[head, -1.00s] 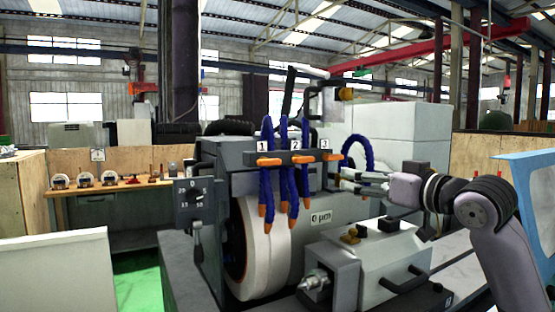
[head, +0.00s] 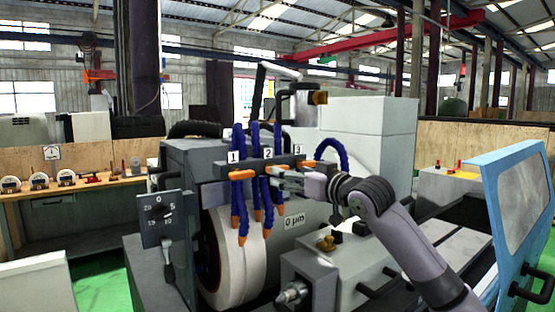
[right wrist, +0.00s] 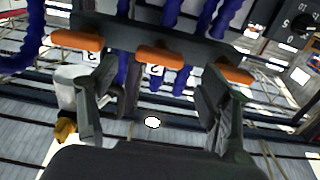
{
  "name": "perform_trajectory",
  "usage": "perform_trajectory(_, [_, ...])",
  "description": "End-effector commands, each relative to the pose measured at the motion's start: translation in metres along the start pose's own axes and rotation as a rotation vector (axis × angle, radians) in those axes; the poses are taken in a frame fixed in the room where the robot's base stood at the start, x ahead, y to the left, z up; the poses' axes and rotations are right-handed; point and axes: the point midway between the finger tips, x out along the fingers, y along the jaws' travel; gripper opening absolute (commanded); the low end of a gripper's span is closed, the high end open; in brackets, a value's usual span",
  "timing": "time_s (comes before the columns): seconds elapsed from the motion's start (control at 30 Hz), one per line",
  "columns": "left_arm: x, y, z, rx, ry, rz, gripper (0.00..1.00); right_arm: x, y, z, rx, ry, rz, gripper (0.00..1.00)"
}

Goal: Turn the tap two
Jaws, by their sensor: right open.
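In the head view, tap one (head: 241,174) and tap three (head: 300,164) show on the dark manifold bar (head: 222,172); my gripper partly hides tap two. My right gripper (head: 275,174), also in the right wrist view (right wrist: 152,105), is open and empty, its fingers spread either side of tap two's lever. Contact is not visible. My left gripper is out of view.
Blue hoses with orange nozzles (head: 241,222) hang below the bar in front of the grinding wheel (head: 235,265). A dial panel (head: 160,215) is at the left. The blue machine door (head: 490,200) stands at the right.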

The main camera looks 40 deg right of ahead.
Motion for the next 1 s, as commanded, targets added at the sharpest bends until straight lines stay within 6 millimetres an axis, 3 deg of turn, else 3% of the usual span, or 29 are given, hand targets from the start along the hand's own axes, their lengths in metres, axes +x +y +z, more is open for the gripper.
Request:
perform_trajectory(0.1, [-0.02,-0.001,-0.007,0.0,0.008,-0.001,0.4,0.022,0.001,-0.006,0.005,0.0,0.0,0.72])
perform_trajectory(0.4, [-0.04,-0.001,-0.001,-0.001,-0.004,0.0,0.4,0.059,0.0,-0.003,0.002,0.001,0.0,0.72])
perform_trajectory(0.77, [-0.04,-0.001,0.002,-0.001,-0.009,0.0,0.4,0.065,0.0,0.0,-0.001,0.0,0.0,0.72])
perform_trajectory(1.0, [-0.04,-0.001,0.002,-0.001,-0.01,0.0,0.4,0.065,0.0,0.0,-0.001,0.0,0.0,0.57])
